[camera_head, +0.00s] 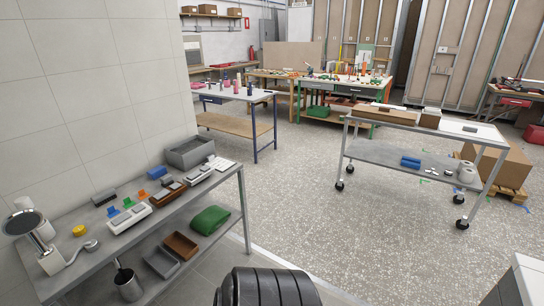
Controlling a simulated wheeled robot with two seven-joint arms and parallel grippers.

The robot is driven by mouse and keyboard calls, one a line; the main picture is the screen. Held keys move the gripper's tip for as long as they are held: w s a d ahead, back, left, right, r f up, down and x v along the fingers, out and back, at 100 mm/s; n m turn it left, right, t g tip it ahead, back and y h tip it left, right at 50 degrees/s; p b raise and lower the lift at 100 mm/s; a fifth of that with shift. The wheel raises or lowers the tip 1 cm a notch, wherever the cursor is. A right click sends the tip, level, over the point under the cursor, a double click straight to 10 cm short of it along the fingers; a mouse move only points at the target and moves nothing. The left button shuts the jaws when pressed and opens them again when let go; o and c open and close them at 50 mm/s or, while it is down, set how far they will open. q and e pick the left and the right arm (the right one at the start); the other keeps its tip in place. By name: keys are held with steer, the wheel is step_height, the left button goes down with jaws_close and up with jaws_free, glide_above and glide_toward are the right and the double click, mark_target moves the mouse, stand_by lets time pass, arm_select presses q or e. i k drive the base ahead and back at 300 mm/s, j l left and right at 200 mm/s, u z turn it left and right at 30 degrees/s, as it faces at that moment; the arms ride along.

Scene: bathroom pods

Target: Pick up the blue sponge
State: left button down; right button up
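A small blue block (157,172) lies on the near table at left, in front of a grey bin. A larger blue block (410,162) lies on the lower shelf of the wheeled cart at right. Both are small in the picture, and I cannot tell which of them is a sponge. Neither of my grippers shows in the head view.
The near table (92,262) holds a grey bin (190,151), a round mirror (21,223) and several small items; a green cloth (210,219) lies on its lower shelf. The wheeled cart (372,155) stands at right. Speckled floor (330,225) between them is clear.

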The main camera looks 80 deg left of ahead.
mark_target(158, 172)
steer(key=i+u, duration=0.1)
steer(key=u, duration=3.55)
steer(key=k+j, duration=0.1)
steer(key=j, duration=0.15)
steer(key=i+l, duration=0.1)
steer(key=l, duration=0.15)
steer(key=i+l, duration=0.15)
steer(key=l+z, duration=0.05)
steer(key=l, duration=0.05)
